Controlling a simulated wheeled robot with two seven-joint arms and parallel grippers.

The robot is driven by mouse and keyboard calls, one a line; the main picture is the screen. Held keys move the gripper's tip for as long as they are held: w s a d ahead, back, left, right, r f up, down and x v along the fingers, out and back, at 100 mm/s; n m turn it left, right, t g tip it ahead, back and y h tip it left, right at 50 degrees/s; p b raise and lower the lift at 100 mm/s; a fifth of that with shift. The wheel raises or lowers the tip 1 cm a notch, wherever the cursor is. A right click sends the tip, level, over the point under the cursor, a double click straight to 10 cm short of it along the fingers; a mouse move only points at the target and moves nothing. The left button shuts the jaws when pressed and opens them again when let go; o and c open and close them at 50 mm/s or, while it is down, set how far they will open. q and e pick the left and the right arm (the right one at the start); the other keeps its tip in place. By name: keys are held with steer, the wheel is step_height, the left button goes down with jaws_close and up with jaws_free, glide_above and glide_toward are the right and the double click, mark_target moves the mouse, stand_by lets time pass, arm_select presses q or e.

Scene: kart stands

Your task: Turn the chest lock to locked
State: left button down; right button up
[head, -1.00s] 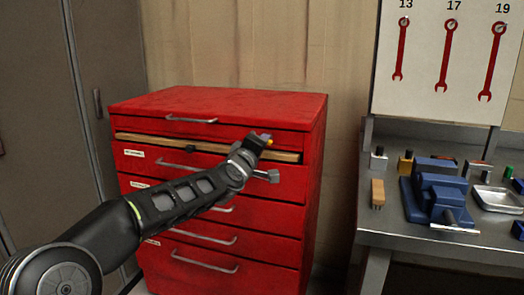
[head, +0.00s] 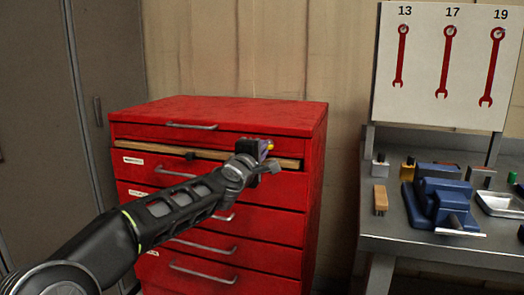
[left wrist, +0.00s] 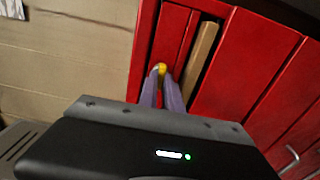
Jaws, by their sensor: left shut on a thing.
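The red chest (head: 220,115) stands against the wall in the head view, with several drawers. My left gripper (head: 267,146) is at the upper right of its front. In the left wrist view the purple fingers (left wrist: 167,88) are shut on a small yellow piece, the lock (left wrist: 161,69), at the chest's red front. The lock also shows as a yellow spot in the head view (head: 270,145). The fingers hide most of it, so I cannot tell which way it is turned. My right gripper is not in view.
A wooden bar (head: 215,155) runs across the chest front below the top drawer. At right a grey bench (head: 375,228) holds a blue vise (head: 440,200), a wooden brush (head: 380,199) and a metal tray (head: 498,204). A tall grey cabinet (head: 40,120) stands at left.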

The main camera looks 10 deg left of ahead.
arm_select(q)
steer(key=c, duration=1.5)
jaws_free()
steer(key=s, duration=0.2)
steer(key=s+b, duration=0.1)
steer(key=s, duration=0.2)
steer(key=s+b, duration=0.1)
steer(key=s, duration=0.1)
steer(key=shift+s+a, duration=0.25)
steer(key=shift+s, duration=0.15)
